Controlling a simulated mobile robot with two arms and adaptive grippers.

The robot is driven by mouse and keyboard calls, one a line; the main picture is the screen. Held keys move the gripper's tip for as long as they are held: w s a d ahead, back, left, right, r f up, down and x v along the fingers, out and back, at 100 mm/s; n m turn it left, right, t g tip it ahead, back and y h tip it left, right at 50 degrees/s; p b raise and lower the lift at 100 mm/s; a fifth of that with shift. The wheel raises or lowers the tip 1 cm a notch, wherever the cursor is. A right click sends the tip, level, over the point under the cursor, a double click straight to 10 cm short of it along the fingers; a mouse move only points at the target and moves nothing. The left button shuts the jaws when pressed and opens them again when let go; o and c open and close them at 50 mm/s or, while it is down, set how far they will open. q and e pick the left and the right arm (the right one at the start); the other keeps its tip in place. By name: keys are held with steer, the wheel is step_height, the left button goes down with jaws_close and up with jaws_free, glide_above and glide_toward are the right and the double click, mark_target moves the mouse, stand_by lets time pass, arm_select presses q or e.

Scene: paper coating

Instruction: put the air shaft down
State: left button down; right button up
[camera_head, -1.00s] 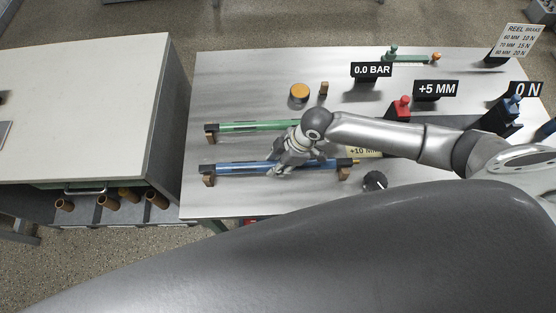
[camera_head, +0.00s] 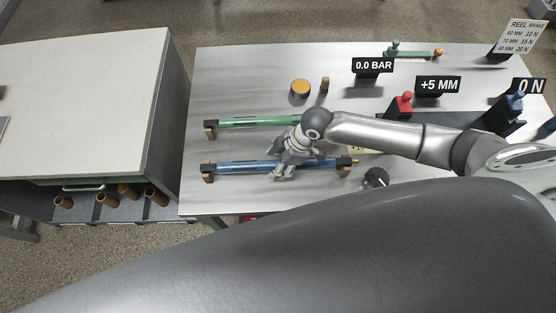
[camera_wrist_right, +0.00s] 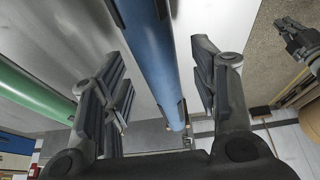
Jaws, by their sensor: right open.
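The blue air shaft (camera_head: 240,167) lies level across two brown cradle blocks near the front of the machine table. My right gripper (camera_head: 284,172) is over its right half. In the right wrist view the blue shaft (camera_wrist_right: 152,50) runs between the fingers of the right gripper (camera_wrist_right: 163,92), which are spread with a gap on both sides. A green shaft (camera_head: 250,122) lies parallel behind it, partly hidden by my right gripper. A dark gripper-like form (camera_wrist_right: 298,42), perhaps my left gripper, shows at the right wrist view's upper right; its jaw state is unclear.
Behind are an orange-topped cylinder (camera_head: 300,88), a red button (camera_head: 403,100) and the 0.0 BAR sign (camera_head: 373,66). A separate bench (camera_head: 80,100) stands left, with brown tubes (camera_head: 107,200) below.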

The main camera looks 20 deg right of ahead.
steer(key=shift+s+f, duration=0.1)
steer(key=v, duration=1.2)
steer(key=shift+a, duration=0.1)
